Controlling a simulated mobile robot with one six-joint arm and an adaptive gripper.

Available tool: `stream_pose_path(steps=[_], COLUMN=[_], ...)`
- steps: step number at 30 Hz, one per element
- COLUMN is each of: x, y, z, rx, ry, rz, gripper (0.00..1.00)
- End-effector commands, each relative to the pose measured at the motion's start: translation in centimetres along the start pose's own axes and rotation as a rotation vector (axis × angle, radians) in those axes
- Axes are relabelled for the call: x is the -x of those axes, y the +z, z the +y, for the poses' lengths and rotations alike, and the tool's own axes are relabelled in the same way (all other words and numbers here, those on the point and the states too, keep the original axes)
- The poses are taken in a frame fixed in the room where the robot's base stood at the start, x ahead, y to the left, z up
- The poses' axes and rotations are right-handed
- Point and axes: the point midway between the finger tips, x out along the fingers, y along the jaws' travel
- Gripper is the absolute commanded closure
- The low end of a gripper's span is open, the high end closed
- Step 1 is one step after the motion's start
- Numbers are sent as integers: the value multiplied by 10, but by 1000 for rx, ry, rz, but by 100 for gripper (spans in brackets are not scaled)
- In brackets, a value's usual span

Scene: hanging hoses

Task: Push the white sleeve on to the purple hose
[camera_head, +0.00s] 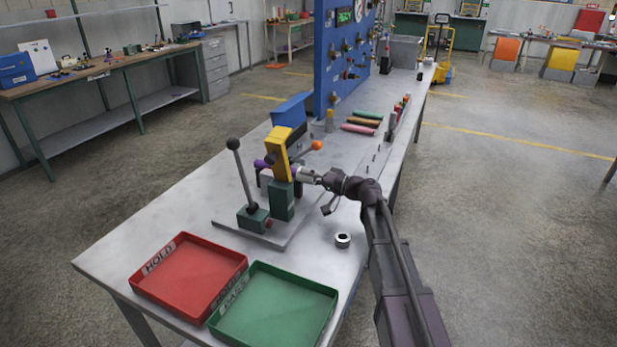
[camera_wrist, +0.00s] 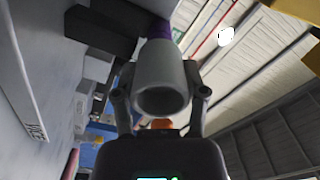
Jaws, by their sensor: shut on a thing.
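The white sleeve (camera_head: 308,175) is a short pale tube beside the yellow and green clamp on the bench. In the wrist view the sleeve (camera_wrist: 162,72) lies between my fingers with its open end toward the camera. My gripper (camera_head: 321,178) is shut on the sleeve. The purple hose (camera_head: 261,164) shows on the left side of the clamp. In the wrist view a bit of the purple hose (camera_wrist: 159,29) shows just beyond the sleeve's far end, roughly in line with it. I cannot tell how far the sleeve is around the hose.
The clamp (camera_head: 279,155) and a black-knobbed lever (camera_head: 243,175) stand on a plate. An orange-knobbed lever (camera_head: 317,145) rises just behind my gripper. A small ring (camera_head: 343,240) lies on the bench. Red (camera_head: 238,266) and green (camera_head: 331,300) trays fill the front.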

Motion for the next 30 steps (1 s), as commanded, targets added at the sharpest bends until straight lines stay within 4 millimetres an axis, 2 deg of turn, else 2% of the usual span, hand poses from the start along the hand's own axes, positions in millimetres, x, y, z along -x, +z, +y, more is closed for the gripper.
stream_pose_path(steps=[30], x=[-13], y=[-1], z=[0], rx=[-2], ry=[-6], rz=[0], gripper=[83])
